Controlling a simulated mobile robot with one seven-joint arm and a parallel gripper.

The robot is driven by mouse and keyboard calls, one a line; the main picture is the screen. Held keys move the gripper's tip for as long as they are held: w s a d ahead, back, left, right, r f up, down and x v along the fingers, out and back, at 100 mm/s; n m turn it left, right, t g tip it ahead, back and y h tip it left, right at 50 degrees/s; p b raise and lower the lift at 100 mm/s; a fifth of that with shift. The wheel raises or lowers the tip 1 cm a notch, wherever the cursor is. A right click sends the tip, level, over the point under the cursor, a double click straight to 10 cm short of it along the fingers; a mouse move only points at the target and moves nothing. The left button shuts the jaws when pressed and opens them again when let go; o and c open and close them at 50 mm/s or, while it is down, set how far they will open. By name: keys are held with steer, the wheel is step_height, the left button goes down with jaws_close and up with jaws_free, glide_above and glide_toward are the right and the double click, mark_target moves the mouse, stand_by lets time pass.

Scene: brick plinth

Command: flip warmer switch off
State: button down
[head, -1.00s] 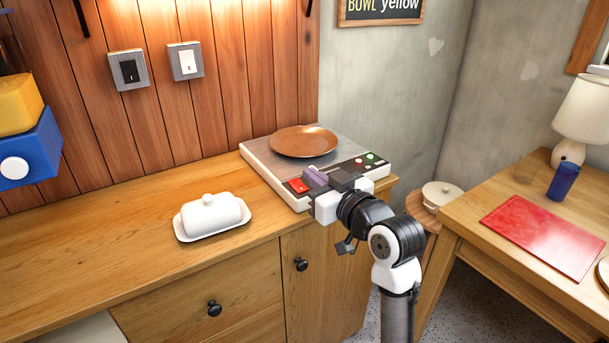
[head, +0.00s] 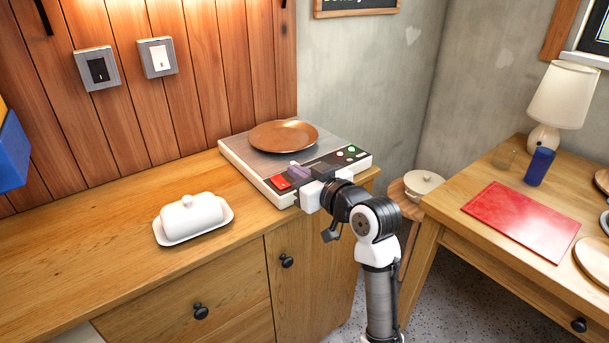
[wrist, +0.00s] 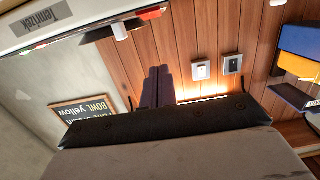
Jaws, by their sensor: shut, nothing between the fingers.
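The warmer (head: 262,184) is a flat grey and white unit on the counter, with a dark front panel. A red switch (head: 282,183) sits at the panel's left, and small green and red lights show at its right. My gripper (head: 297,169) is over the front panel, just right of the red switch, with its purple fingers pressed together and empty. In the wrist view the shut fingers (wrist: 156,87) point at the wooden wall, and a red part (wrist: 152,12) of the warmer shows at the top. Whether the fingers touch the panel is unclear.
A brown plate (head: 284,135) lies on the warmer. A white butter dish (head: 193,216) stands left on the counter. Black (head: 97,69) and white (head: 157,57) wall switches are above. A side table (head: 478,224) at right holds a red mat and lamp. The counter's left part is clear.

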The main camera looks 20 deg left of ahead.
steer(key=p, duration=0.1)
glide_above(283, 184)
steer(key=shift+s+d+f, duration=0.2)
steer(key=shift+s+d, duration=0.05)
steer(key=f, duration=0.3)
steer(key=shift+w+a+f+p, duration=0.1)
steer(key=shift+w+f+p, duration=0.1)
steer(key=shift+f+p, duration=0.1)
steer(key=shift+a+f, duration=0.1)
steer(key=shift+f, duration=0.2)
steer(key=shift+r+p, duration=0.1)
steer(key=shift+p, duration=0.4)
steer(key=shift+a+f+g+h, duration=0.1)
steer(key=shift+f+g+h, duration=0.2)
steer(key=shift+w+r, duration=0.1)
